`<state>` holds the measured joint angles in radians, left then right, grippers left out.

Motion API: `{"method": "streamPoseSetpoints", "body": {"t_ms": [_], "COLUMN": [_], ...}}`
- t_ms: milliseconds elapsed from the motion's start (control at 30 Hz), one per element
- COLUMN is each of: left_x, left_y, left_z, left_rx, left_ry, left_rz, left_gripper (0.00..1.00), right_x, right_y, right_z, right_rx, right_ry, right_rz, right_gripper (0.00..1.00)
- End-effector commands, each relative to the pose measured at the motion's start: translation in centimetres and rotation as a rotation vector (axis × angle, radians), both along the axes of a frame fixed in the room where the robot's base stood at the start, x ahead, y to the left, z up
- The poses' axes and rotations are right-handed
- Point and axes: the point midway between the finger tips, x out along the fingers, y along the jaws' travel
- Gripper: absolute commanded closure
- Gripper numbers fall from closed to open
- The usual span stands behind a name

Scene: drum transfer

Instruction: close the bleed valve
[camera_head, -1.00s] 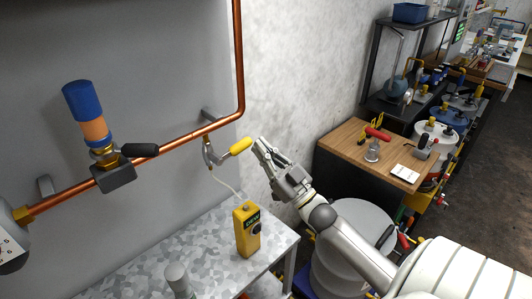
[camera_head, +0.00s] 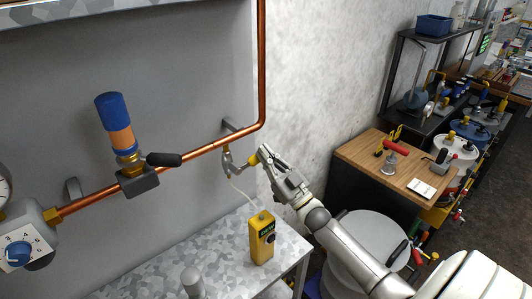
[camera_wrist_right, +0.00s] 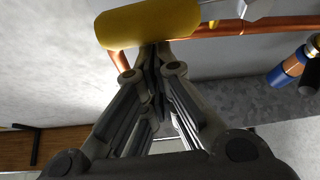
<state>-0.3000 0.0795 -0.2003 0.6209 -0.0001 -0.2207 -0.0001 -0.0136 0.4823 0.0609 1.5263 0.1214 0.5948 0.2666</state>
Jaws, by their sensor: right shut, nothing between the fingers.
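The bleed valve appears to be the small metal valve (camera_head: 229,161) on the copper pipe, with a thin pale tube running down from it. Its yellow handle (camera_head: 254,159) points right, and its far end is hidden by my right gripper (camera_head: 266,153). In the right wrist view the yellow handle (camera_wrist_right: 150,25) lies across the top, just beyond the fingertips (camera_wrist_right: 152,48). The fingers are shut with nothing between them. The tips are at the handle; I cannot tell whether they touch it. My left gripper is not in view.
A black-handled valve (camera_head: 164,159) sits left on the pipe, beside a blue and orange cylinder (camera_head: 117,122). A yellow box (camera_head: 262,240) stands on the speckled table (camera_head: 215,250) below. A gauge with a blue knob (camera_head: 18,253) is at far left. A wooden bench (camera_head: 365,158) stands right.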

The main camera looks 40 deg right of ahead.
Motion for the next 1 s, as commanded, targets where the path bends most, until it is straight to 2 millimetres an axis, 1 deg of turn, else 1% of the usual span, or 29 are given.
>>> {"method": "streamPoseSetpoints", "body": {"t_ms": [200,333,400,500,767,867,967,1000], "left_x": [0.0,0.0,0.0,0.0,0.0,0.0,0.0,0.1], "left_y": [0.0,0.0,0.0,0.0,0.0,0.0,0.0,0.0], "left_z": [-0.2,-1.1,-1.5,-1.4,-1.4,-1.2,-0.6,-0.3], "left_rx": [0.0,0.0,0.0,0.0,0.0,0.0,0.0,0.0], "left_ry": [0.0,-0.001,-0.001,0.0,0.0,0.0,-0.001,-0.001], "left_rz": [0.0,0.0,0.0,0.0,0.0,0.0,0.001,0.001], "left_gripper": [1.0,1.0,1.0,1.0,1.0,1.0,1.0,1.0], "right_x": [0.0,0.1,0.2,0.2,0.2,0.3,0.5,0.6], "right_y": [0.0,-0.2,-0.3,-0.5,-0.5,-0.5,-0.5,-0.4], "right_z": [-0.2,-1.3,-2.1,-2.2,-2.5,-2.3,-1.5,-0.9], "right_rx": [0.007,0.056,0.108,0.163,0.165,0.164,0.164,0.164], "right_ry": [0.001,0.004,0.009,0.015,0.023,0.025,0.024,0.023], "right_rz": [0.0,-0.001,0.0,0.0,-0.001,-0.001,0.0,0.0], "right_gripper": [1.0,1.0,1.0,1.0,1.0,1.0,1.0,1.0]}}
